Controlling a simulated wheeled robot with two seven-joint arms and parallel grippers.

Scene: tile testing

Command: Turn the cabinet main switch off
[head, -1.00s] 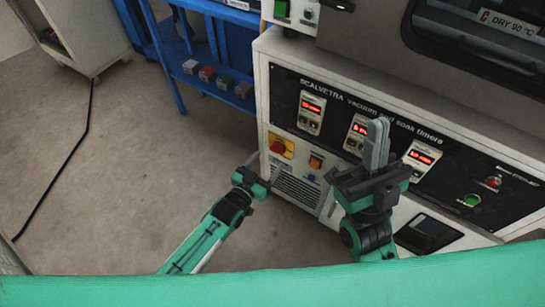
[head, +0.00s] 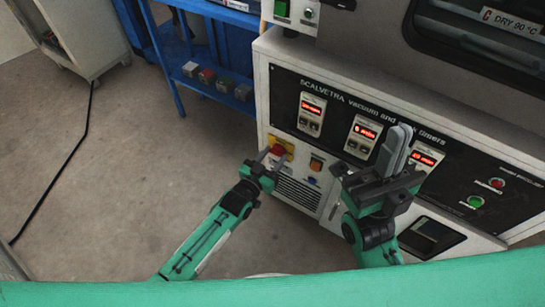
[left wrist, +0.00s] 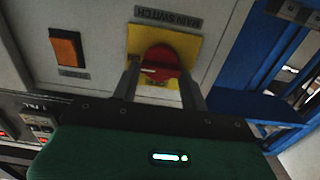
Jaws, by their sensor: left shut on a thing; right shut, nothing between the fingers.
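The main switch is a red rotary knob (head: 277,149) on a yellow plate (head: 289,147), low on the left of the cabinet front. In the left wrist view the red knob (left wrist: 160,60) sits between my left fingers, below the MAIN SWITCH label (left wrist: 168,18). My left gripper (head: 270,157) is shut on this knob; it also shows in the left wrist view (left wrist: 161,84). The knob's lower part is partly hidden by the gripper. My right gripper (head: 397,142) is shut and empty, raised in front of the timer panel.
An orange rocker switch (head: 316,164) is right of the main switch, above a vent grille (head: 297,193). Red-lit timers (head: 311,109) line the black panel. A green button (head: 475,201) is at right. A blue shelf (head: 222,88) stands left; the floor (head: 120,190) there is clear.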

